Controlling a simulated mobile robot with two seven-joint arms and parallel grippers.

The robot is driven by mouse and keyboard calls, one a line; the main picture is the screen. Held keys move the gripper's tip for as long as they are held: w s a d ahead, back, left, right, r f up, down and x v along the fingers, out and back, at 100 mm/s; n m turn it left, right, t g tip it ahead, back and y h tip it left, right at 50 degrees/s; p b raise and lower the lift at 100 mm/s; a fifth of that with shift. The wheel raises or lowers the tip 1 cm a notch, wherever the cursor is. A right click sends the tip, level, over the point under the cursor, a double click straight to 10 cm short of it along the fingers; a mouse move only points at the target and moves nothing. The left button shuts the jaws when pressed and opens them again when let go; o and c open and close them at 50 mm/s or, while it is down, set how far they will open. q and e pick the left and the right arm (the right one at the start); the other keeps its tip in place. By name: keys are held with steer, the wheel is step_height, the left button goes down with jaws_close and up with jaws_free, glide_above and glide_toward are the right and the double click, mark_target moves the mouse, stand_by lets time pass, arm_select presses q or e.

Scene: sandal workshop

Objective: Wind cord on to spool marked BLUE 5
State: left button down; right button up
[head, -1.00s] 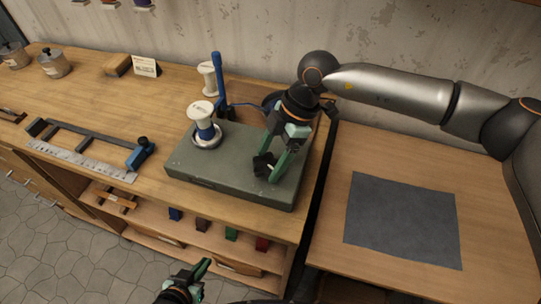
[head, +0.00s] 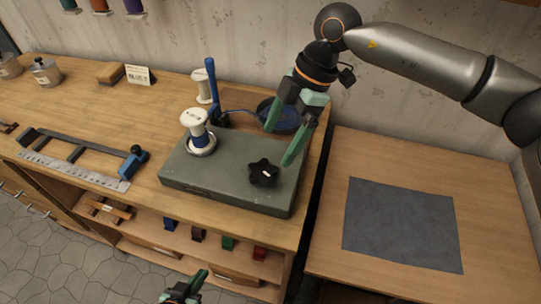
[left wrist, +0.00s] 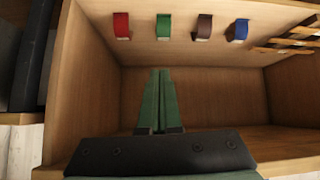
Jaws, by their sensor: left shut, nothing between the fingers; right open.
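A white spool with blue cord around it (head: 195,122) stands upright on the green winder base (head: 225,178); its marking is too small to read. A black star knob (head: 263,172) sits on the base's right part. Blue cord (head: 240,107) runs between the blue guide post (head: 211,85) and a dark dish holding blue cord (head: 288,124). My right gripper (head: 279,146) is open and empty, above the knob and apart from it. My left gripper (head: 203,275) is shut and empty in front of the bench; its closed fingers also show in the left wrist view (left wrist: 159,102).
A second white spool (head: 204,84) stands behind the post. Red, green, brown and blue pieces show in the shelf. A grey mat (head: 403,225) lies at right.

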steer(key=shift+v, duration=2.35)
steer(key=shift+f, duration=0.1)
